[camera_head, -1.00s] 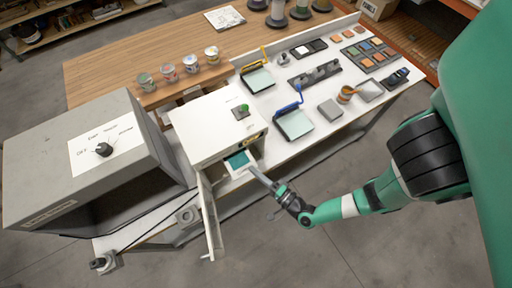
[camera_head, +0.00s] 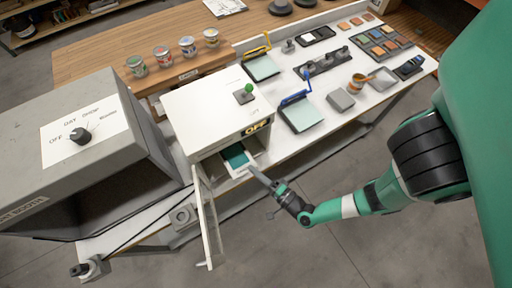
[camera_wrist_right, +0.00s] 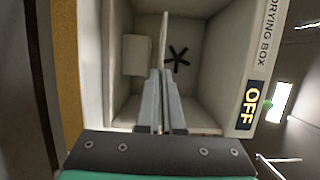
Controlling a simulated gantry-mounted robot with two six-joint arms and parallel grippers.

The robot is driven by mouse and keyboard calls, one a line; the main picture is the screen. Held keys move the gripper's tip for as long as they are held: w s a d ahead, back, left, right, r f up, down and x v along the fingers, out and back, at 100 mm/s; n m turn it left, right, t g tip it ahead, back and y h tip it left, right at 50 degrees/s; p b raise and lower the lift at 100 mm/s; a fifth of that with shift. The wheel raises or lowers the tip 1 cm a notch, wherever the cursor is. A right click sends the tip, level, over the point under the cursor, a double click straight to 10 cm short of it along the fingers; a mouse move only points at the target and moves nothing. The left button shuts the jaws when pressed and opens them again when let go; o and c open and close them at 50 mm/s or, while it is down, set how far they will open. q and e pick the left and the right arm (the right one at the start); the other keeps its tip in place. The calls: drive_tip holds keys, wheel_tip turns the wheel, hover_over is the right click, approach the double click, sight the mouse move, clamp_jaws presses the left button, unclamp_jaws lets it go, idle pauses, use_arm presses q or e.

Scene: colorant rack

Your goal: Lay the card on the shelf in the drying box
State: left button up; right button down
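The white drying box (camera_head: 212,108) stands on the bench with its front door (camera_head: 208,225) swung open and an "OFF" display on its front. The card (camera_head: 236,157), teal with a white border, lies flat across the box opening, partly under the roof. My right gripper (camera_head: 254,171) is shut on its near edge. In the right wrist view, my right gripper (camera_wrist_right: 161,98) points into the box and the card (camera_wrist_right: 163,38) shows edge-on as a thin pale strip. I cannot make out the shelf clearly or whether the card touches it. My left gripper is not in view.
A large grey booth (camera_head: 80,140) with a dial stands left of the box. A blue-handled board (camera_head: 300,114), a grey block (camera_head: 341,99) and a small cup (camera_head: 357,81) are on the bench to the right. A dark fan (camera_wrist_right: 176,58) is on the box's back wall.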

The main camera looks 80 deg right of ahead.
sight(242, 153)
drive_tip(key=w+d+b, duration=0.2)
drive_tip(key=d, duration=0.1)
drive_tip(key=w+d+f+b, duration=0.1)
drive_tip(key=w+d+b, duration=0.2)
drive_tip(key=shift+w+d+f, duration=0.1)
drive_tip(key=shift+w+f, duration=0.05)
drive_tip(key=shift+w+d+b, duration=0.6)
drive_tip(key=shift+d, duration=0.05)
drive_tip(key=shift+f+b, duration=0.5)
drive_tip(key=shift+b, duration=0.1)
drive_tip(key=c, duration=1)
unclamp_jaws()
drive_tip(key=shift+o, duration=0.3)
drive_tip(key=o, duration=0.4)
drive_tip(key=shift+c, duration=0.2)
drive_tip(key=shift+a+r, duration=0.1)
